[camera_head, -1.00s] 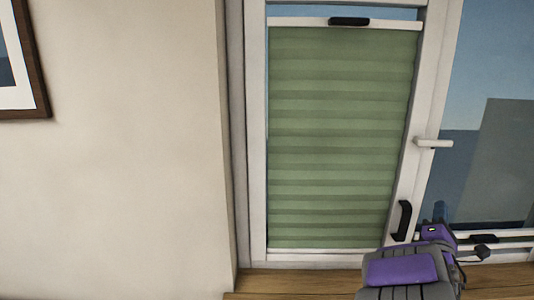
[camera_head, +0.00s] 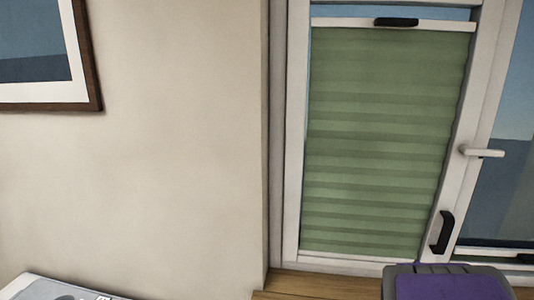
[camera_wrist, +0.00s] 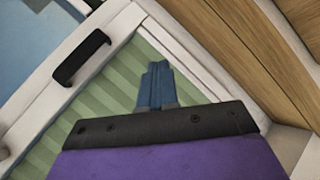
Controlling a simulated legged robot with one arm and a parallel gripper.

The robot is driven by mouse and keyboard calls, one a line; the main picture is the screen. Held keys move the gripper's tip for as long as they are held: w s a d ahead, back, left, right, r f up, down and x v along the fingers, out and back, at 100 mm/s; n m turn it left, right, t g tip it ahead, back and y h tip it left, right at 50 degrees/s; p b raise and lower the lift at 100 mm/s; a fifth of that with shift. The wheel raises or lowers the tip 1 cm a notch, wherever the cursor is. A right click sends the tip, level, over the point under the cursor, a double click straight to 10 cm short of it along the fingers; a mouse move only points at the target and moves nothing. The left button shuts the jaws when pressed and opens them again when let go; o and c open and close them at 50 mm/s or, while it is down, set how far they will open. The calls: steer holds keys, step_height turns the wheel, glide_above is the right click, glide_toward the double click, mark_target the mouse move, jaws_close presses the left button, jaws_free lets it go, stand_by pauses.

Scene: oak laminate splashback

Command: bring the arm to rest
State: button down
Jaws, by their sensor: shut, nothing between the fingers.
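My gripper (camera_wrist: 156,85) shows in the wrist view as blue fingers held together, with nothing between them, beyond a dark plate and a purple body. Behind the fingers are the green pleated blind and the white window frame. In the head view my purple and grey arm part stands at the bottom right, in front of the sill. The fingers are not visible in the head view.
A green pleated blind (camera_head: 380,140) covers a white-framed window with a lever handle (camera_head: 482,152) and a black pull handle (camera_head: 442,232). A wooden sill (camera_head: 320,288) runs below. A framed picture (camera_head: 40,60) hangs on the bare wall at left. A pale object (camera_head: 60,290) shows at bottom left.

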steer(key=s+a+f+m+g+y, duration=0.1)
steer(key=s+a+g, duration=0.4)
steer(key=s+a, duration=0.7)
steer(key=s+a+f+m+g+y, duration=0.2)
steer(key=s+a+m+g+y, duration=0.2)
steer(key=s+a, duration=0.8)
steer(key=s+g+y, duration=0.1)
steer(key=s, duration=0.4)
steer(key=shift+s+f, duration=0.3)
steer(key=shift+s, duration=0.05)
steer(key=c, duration=1.8)
jaws_free()
